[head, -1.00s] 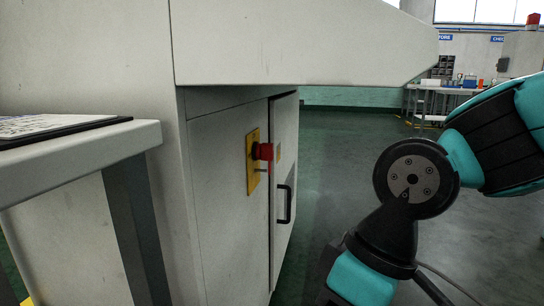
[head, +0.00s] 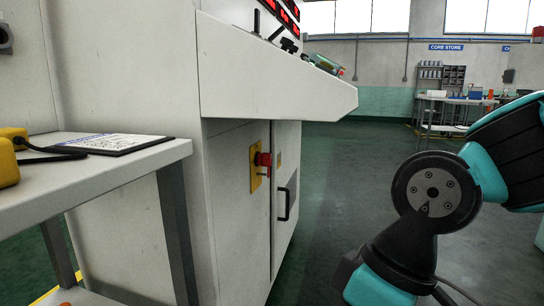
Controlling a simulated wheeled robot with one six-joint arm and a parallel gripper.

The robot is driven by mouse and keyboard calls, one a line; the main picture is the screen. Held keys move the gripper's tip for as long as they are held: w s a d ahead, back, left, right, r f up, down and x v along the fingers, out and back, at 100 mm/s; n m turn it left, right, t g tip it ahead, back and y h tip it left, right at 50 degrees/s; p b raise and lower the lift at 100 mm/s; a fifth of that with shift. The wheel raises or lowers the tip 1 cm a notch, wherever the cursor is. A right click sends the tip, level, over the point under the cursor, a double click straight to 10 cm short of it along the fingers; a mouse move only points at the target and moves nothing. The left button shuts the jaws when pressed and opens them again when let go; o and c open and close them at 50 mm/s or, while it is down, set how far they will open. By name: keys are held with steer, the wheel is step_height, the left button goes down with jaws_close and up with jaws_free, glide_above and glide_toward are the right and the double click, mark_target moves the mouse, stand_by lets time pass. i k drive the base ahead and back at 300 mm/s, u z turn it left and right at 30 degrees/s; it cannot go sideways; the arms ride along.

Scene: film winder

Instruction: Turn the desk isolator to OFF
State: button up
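The desk isolator is a red rotary knob (head: 264,159) on a yellow plate (head: 255,168). It is mounted on the grey cabinet front under the sloped control desk (head: 275,85), left of the middle in the head view. I see it at a steep angle, so its set position cannot be read. My arm shows at the right side, in teal and black, well apart from the isolator. My gripper is outside the view.
A side table (head: 120,165) with a clipboard (head: 100,143) and a yellow device (head: 10,160) stands at the left, close to the desk. A black door handle (head: 286,203) projects right of the isolator. The floor (head: 345,190) right of the cabinet is clear. Benches (head: 450,105) stand far back.

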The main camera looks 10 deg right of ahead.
mark_target(264, 159)
steer(key=u, duration=0.05)
steer(key=k, duration=0.3)
steer(key=z, duration=0.6)
steer(key=i, duration=0.95)
steer(key=z, duration=0.3)
